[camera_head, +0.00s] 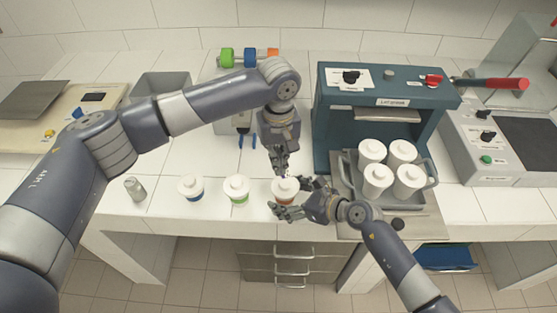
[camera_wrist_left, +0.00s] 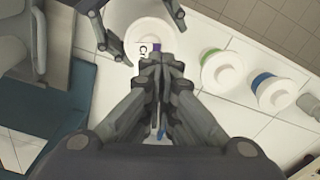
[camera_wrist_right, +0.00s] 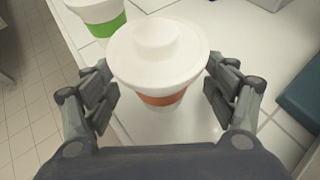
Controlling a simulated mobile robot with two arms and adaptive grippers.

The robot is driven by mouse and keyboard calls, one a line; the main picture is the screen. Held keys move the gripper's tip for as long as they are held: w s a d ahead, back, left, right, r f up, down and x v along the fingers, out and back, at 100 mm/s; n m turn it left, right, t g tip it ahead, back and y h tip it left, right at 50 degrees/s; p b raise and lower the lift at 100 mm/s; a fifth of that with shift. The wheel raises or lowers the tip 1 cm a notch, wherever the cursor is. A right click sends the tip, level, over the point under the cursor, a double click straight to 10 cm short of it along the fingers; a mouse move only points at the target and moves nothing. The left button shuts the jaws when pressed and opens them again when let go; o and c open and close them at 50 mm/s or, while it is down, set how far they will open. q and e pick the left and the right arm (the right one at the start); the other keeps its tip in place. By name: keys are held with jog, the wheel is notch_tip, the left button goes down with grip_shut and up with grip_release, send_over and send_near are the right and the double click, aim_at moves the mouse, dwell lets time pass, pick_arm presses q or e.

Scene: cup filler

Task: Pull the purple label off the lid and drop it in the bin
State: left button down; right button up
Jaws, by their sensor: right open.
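A white lidded cup with an orange-brown band (camera_head: 285,187) stands near the counter's front edge. Its lid (camera_wrist_right: 158,48) looks bare in the right wrist view. My left gripper (camera_head: 280,163) is above this cup, its fingers together. A grey bin (camera_head: 160,84) stands back left, partly behind my left arm.
Cups with green (camera_head: 236,190) and blue (camera_head: 191,188) bands and a small grey bottle (camera_head: 135,189) stand left along the front edge. A teal machine (camera_head: 333,108) and a tray with several white cups (camera_head: 376,180) are at right.

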jog(key=v, duration=1.2)
pick_arm(q)
jog(key=shift+r, duration=0.1)
dwell(1.4)
